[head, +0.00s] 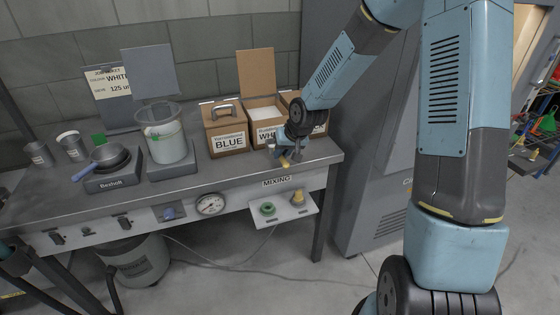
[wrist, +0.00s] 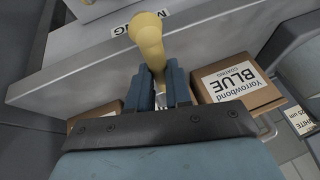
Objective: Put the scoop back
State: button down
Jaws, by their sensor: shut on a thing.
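My gripper (head: 286,158) is at the right end of the bench, in front of the cardboard boxes. In the wrist view my gripper (wrist: 163,88) is shut on the scoop (wrist: 148,38), which shows a cream-yellow handle between the two fingers. The scoop's bowl is hidden or too small to make out. The box marked BLUE (head: 227,139) stands just left of my gripper, and it also shows in the wrist view (wrist: 235,85). An open box (head: 262,112) with white contents is behind my gripper.
A third box (head: 318,129) is partly hidden by my arm. A small shelf (head: 282,212) below the front edge holds green and yellow pieces.

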jog(key=shift+w+a+f, duration=0.1)
jog(key=shift+w+f, duration=0.2)
jog(key=shift+f, duration=1.55)
jog(key=shift+f, duration=0.1)
jog(key=c, duration=1)
grip_release()
jog(key=shift+c, duration=0.2)
jog(key=v, duration=1.2)
jog(key=shift+s, duration=0.1)
